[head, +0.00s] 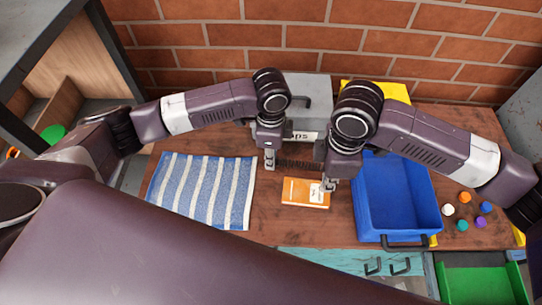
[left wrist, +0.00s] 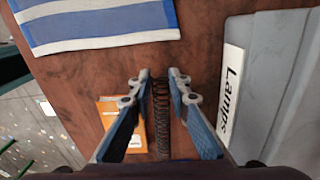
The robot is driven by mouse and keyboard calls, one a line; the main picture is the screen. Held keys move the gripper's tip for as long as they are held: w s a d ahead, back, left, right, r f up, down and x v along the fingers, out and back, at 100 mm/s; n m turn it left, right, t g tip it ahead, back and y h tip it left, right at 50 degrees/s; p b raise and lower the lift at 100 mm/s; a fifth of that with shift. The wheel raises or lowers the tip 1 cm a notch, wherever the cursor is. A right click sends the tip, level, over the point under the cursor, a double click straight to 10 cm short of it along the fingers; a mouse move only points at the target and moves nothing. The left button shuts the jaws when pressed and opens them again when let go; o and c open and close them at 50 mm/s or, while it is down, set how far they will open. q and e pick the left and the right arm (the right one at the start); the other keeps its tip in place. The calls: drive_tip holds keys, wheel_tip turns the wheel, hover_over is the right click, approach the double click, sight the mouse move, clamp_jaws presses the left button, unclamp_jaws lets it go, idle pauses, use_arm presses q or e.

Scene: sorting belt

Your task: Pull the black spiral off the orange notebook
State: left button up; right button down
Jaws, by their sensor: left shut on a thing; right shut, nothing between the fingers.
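The orange notebook (head: 305,192) lies flat on the wooden table; part of it also shows in the left wrist view (left wrist: 108,110). The black spiral (left wrist: 161,115) is a long dark coil beside the notebook's edge, with a narrow strip of table visible between them. In the head view the spiral (head: 297,163) lies behind the notebook. My left gripper (head: 270,161) is shut on the spiral near its end; its fingers (left wrist: 160,82) flank the coil. My right gripper (head: 328,185) is shut and empty, at the notebook's right part. Whether it touches the cover is unclear.
A blue-white striped cloth (head: 204,190) lies left. A blue bin (head: 376,212) stands close right of the notebook. A grey box labelled Lamps (head: 313,100) and a yellow bin (head: 392,90) stand behind. Several small coloured pieces (head: 465,197) lie at the right.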

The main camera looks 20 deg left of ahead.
drive_tip(key=s+d, duration=1.3)
drive_tip(key=shift+s, duration=0.25)
idle(0.9)
